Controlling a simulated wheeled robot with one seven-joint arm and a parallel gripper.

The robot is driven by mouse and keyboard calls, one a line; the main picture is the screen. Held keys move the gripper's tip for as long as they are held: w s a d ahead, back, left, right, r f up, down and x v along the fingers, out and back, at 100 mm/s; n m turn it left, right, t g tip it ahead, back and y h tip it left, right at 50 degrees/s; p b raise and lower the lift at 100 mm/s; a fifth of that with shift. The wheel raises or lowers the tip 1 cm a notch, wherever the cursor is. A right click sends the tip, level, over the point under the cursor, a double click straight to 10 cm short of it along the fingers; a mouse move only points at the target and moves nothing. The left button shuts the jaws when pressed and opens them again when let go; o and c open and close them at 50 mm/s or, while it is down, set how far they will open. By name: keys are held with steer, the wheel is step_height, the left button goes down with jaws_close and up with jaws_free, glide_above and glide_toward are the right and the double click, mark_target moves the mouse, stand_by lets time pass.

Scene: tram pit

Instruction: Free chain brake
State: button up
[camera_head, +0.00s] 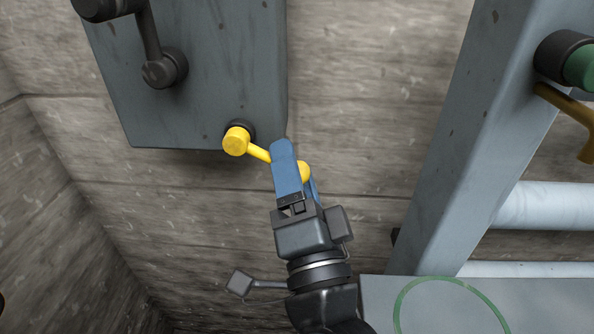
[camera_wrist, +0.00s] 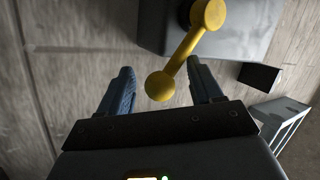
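A yellow lever (camera_head: 257,151) with a round hub (camera_head: 236,141) and a ball end (camera_head: 305,172) sits at the lower edge of a blue-grey box (camera_head: 205,75) on the wall; it appears to be the brake's lever. My gripper (camera_head: 297,163) is at the ball end, its blue fingers to either side. In the wrist view the lever (camera_wrist: 181,56) runs down from the box (camera_wrist: 240,35), and its ball (camera_wrist: 160,86) lies between the fingers of my gripper (camera_wrist: 161,68). The fingers are wide apart, with a gap at the left; contact at the right cannot be told.
A dark crank (camera_head: 160,60) is on the box above the lever. At the right stand a grey post (camera_head: 480,120), a green knob (camera_head: 582,68), an ochre handle (camera_head: 572,110) and a pale pipe (camera_head: 550,205). A green ring (camera_head: 400,308) marks a grey panel at lower right.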

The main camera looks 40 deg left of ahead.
steer(key=shift+d, duration=0.1)
steer(key=b+v, duration=0.4)
steer(key=v, duration=0.3)
steer(key=shift+s+d, duration=0.2)
steer(key=shift+s, duration=0.05)
steer(key=shift+f, duration=0.2)
